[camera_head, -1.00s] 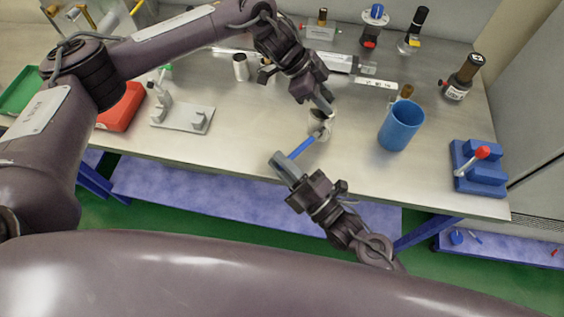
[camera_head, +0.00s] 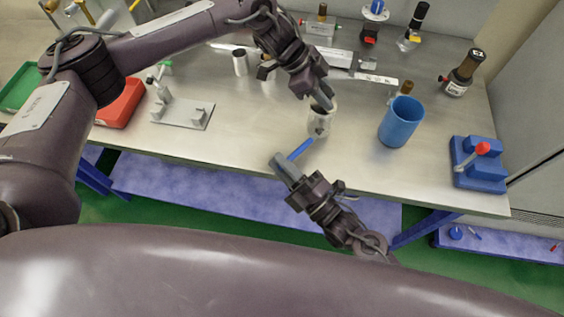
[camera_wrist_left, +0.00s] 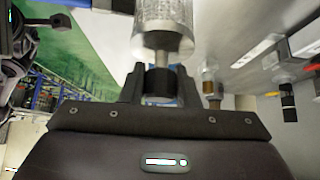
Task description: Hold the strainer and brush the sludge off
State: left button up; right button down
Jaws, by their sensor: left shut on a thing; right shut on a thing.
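The strainer (camera_head: 320,117) is a pale, roughly cylindrical piece held above the front of the steel table. My left gripper (camera_head: 325,99) is shut on it from above. In the left wrist view the strainer (camera_wrist_left: 163,22) shows a grey mesh-like wall, with a stem and black end between the fingers (camera_wrist_left: 160,88). My right gripper (camera_head: 284,166) is shut on the blue handle of the brush (camera_head: 301,149), near the table's front edge. The brush slants up and right, its dark tip at the strainer's lower side; I cannot tell whether they touch. No sludge can be made out.
A blue cup (camera_head: 401,122) stands right of the strainer, with a blue fixture with a red-knobbed lever (camera_head: 480,165) farther right. A grey stand (camera_head: 182,112) and a red tray (camera_head: 121,106) lie left. Bottles and valves line the back.

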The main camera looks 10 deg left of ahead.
jog(key=shift+f, duration=0.35)
jog(key=shift+d+f, duration=0.1)
jog(key=shift+f, duration=0.1)
jog(key=shift+s+f, duration=0.45)
jog(key=shift+f, duration=0.1)
jog(key=shift+w+a+r, duration=0.1)
jog(key=shift+a+r, duration=0.1)
jog(key=shift+r, duration=0.3)
jog(key=shift+w+a+r, duration=0.1)
jog(key=shift+w+r, duration=0.2)
jog(key=shift+r, duration=0.5)
jog(key=shift+w+a+r, duration=0.1)
jog(key=shift+w+r, duration=0.15)
jog(key=shift+r, duration=0.5)
